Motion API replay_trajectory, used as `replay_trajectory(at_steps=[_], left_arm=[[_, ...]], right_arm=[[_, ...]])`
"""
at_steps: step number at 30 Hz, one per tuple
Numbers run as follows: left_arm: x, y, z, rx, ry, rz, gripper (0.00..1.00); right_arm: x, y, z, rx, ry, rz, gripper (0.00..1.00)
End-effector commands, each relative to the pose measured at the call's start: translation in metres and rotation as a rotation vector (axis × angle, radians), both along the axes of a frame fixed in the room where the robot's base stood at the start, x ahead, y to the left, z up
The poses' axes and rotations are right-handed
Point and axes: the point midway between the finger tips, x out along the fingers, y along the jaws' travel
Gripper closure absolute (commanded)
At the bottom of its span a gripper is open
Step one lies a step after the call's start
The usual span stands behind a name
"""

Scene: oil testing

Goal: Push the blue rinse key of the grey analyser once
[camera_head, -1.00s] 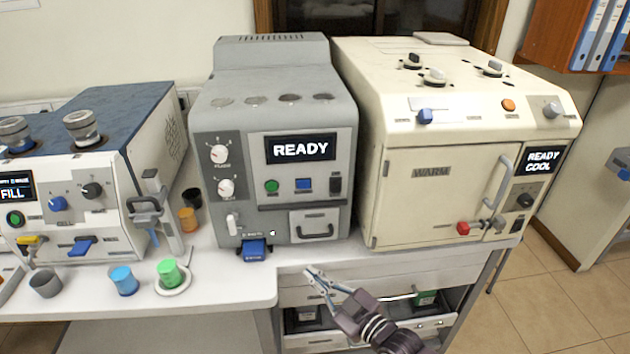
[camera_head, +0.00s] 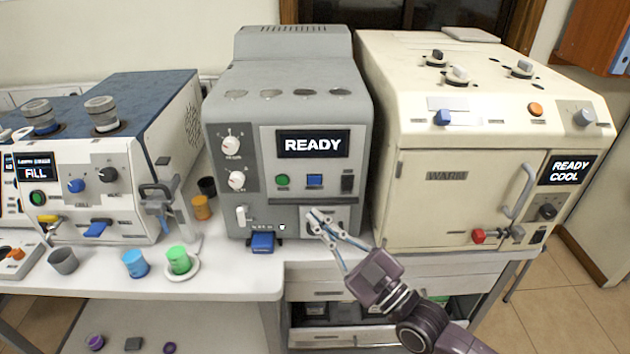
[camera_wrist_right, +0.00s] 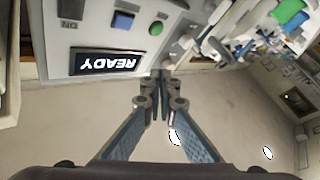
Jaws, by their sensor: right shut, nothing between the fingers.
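The grey analyser (camera_head: 225,95) stands in the middle of the bench, its screen (camera_head: 312,144) reading READY. In the right wrist view, upside down, the blue key (camera_wrist_right: 122,20) shows beyond the fingertips. My right gripper (camera_head: 314,218) is shut and empty, in front of the analyser's lower drawer and below the key. In the wrist view its fingertips (camera_wrist_right: 160,76) point toward the panel; contact is not visible. My left gripper is not in view.
A cream oven (camera_head: 430,210) stands close on the right. A blue tray-like part (camera_head: 263,242) juts from the analyser's lower front. Blue (camera_head: 135,263) and green (camera_head: 179,260) cups and a white-and-blue machine (camera_head: 125,160) are to the left.

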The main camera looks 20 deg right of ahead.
Motion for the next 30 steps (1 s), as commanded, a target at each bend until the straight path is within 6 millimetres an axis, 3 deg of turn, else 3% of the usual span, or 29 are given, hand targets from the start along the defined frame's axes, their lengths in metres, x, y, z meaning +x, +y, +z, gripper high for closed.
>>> replay_trajectory(at_steps=[5,18,30], left_arm=[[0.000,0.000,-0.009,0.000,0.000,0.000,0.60],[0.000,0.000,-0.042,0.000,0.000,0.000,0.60],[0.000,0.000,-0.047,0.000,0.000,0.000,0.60]], right_arm=[[0.012,-0.003,-0.002,-0.001,-0.003,-0.001,1.00],[0.069,-0.020,-0.003,-0.002,-0.002,0.000,1.00],[0.084,-0.024,0.000,0.000,0.001,0.000,1.00]])
